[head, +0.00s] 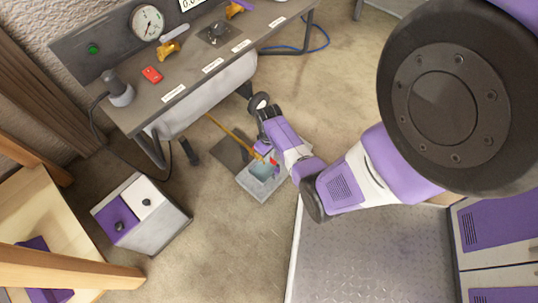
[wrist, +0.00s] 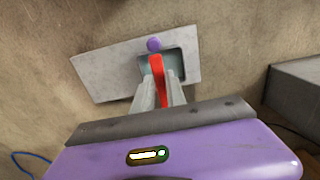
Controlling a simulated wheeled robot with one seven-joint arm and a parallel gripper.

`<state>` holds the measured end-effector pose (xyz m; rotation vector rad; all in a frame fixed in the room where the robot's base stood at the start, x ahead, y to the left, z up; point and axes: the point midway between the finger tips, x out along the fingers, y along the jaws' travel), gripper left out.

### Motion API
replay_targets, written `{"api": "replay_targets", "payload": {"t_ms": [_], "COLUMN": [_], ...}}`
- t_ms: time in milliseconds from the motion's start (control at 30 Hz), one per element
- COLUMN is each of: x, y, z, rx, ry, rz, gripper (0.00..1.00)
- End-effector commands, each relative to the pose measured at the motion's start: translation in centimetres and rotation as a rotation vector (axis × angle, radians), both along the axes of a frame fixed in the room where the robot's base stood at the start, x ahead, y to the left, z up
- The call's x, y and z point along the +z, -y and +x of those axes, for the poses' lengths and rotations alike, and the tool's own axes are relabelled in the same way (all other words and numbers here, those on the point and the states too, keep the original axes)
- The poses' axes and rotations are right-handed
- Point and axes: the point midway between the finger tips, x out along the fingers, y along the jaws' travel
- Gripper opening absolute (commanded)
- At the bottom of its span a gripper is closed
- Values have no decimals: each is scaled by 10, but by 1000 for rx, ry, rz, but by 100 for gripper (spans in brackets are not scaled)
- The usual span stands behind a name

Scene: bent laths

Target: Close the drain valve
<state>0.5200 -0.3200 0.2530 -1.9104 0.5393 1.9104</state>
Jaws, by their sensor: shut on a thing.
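The drain valve shows as a red lever (wrist: 156,68) in the wrist view. It stands between the two pale fingers of my gripper (wrist: 158,88), which is shut on it. In the head view my gripper (head: 268,158) reaches down below the bench, and a bit of the red lever (head: 274,162) shows beside it. Below the lever is a grey box or plate (wrist: 110,70) with a square opening, bluish inside; in the head view it is the pale box (head: 251,184) on the floor. The lower part of the lever and the valve body are hidden.
A purple knob (wrist: 154,44) sits at the opening's far edge. A thin yellow-brown rod (head: 228,130) slants down to the box. The bench (head: 205,75) with a gauge (head: 147,22) stands above. A purple-and-white cabinet (head: 140,215) stands left.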

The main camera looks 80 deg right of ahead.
Motion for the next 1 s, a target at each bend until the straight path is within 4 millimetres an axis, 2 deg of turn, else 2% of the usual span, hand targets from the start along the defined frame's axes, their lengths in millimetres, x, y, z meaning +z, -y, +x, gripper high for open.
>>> {"api": "replay_targets", "payload": {"t_ms": [667,1000], "x": [1,1], "y": [1,14], "z": [0,-6], "rx": [22,208], "ry": [1,1], "rz": [1,1], "gripper": [0,0]}}
